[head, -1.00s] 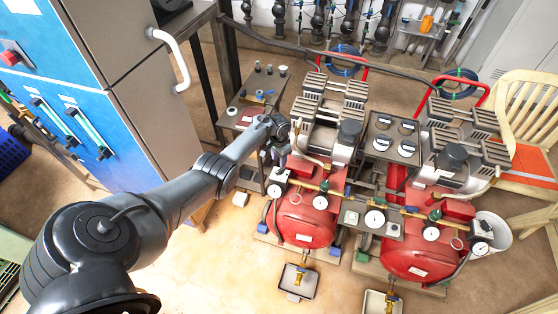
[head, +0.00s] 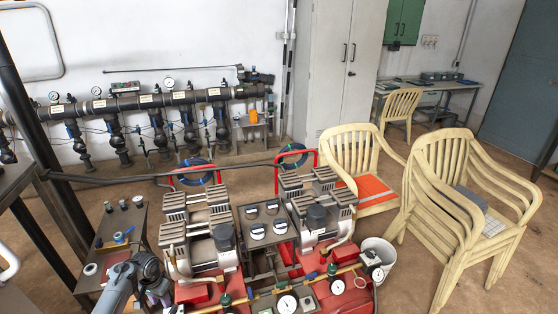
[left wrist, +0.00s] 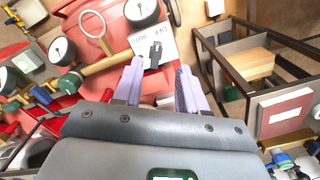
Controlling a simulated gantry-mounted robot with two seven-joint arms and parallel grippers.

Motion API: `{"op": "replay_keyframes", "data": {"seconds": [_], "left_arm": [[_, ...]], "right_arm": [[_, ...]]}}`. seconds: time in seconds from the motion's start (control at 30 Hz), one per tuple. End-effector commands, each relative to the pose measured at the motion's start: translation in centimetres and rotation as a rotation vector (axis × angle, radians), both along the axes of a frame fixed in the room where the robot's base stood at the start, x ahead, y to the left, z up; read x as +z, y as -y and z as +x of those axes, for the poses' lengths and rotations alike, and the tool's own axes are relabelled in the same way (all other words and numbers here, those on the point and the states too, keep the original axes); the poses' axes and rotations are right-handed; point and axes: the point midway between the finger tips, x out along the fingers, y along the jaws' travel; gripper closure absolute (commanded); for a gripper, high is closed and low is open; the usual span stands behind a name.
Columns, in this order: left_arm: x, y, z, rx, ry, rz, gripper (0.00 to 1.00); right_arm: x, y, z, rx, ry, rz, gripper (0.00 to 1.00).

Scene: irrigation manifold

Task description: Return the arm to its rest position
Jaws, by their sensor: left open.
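My left arm (head: 116,288) enters at the bottom left of the head view, beside the small side table and the left compressor (head: 200,235). My left gripper (head: 158,291) is at its end, near the bottom edge and partly hard to make out. In the left wrist view its two pale purple fingers (left wrist: 160,82) stand apart with nothing gripped between them. My right gripper is in neither view.
The side table (head: 118,222) holds small jars and a blue-handled valve. The right compressor (head: 318,205), a white bucket (head: 378,252) and stacked chairs (head: 465,210) stand to the right. A pipe manifold (head: 180,98) runs along the back wall. Open floor lies between chairs and wall.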

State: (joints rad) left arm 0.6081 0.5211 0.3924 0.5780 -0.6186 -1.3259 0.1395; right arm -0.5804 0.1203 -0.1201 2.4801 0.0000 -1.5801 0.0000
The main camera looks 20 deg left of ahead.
Motion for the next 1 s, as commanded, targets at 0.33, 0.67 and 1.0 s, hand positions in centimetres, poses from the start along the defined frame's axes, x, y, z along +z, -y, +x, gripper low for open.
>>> {"op": "replay_keyframes", "data": {"seconds": [0.33,0.67,1.0], "left_arm": [[-12.4,4.9,-14.4,-0.102,-0.256,0.014,0.58],[-15.7,16.3,-24.1,-0.331,-0.268,0.138,0.58],[-5.6,31.6,-26.0,-0.414,-0.016,0.097,0.58]], "right_arm": [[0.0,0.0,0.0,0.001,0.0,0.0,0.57],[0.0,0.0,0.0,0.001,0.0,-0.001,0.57],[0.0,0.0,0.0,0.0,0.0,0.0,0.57]]}}
